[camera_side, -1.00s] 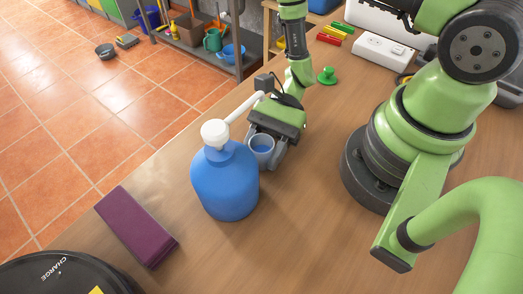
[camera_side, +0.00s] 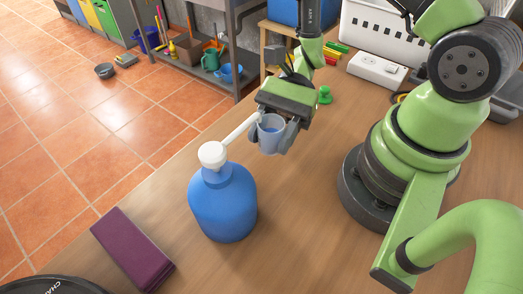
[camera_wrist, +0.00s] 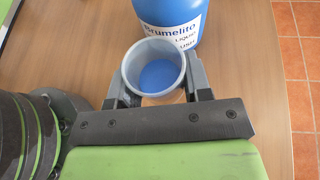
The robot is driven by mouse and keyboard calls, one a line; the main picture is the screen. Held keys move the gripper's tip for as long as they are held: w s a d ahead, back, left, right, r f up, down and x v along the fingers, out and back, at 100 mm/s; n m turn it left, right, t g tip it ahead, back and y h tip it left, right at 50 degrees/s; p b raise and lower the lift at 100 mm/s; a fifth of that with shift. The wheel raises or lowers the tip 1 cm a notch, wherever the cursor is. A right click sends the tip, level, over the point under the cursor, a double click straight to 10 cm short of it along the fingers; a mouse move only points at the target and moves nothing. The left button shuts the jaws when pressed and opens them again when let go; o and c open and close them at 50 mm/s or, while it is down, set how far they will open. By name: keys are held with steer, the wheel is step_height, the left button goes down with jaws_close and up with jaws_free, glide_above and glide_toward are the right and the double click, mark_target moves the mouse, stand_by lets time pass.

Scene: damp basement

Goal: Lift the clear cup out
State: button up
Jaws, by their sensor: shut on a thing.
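The clear cup (camera_side: 268,140) is held upright between the two fingers of my gripper (camera_side: 270,133), with blue showing inside it. It appears raised above the wooden table. The wrist view also shows the cup (camera_wrist: 141,72), gripped from both sides by my gripper (camera_wrist: 158,78). A blue pump bottle (camera_side: 222,205) with a white pump head stands on the table to the left of the cup in the side view. In the wrist view the labelled bottle (camera_wrist: 172,15) is just beyond the cup. Whether the spout touches the cup or my gripper is unclear.
A purple folded item (camera_side: 132,247) and a black round device (camera_side: 60,287) lie at the table's near left. A green knobbed piece (camera_side: 325,95), a white power strip (camera_side: 378,67) and a white crate (camera_side: 382,30) are farther back. Bare tabletop lies right of the bottle.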

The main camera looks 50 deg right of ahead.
steer(key=d, duration=1.7)
steer(key=d, duration=1.2)
steer(key=shift+a, duration=0.2)
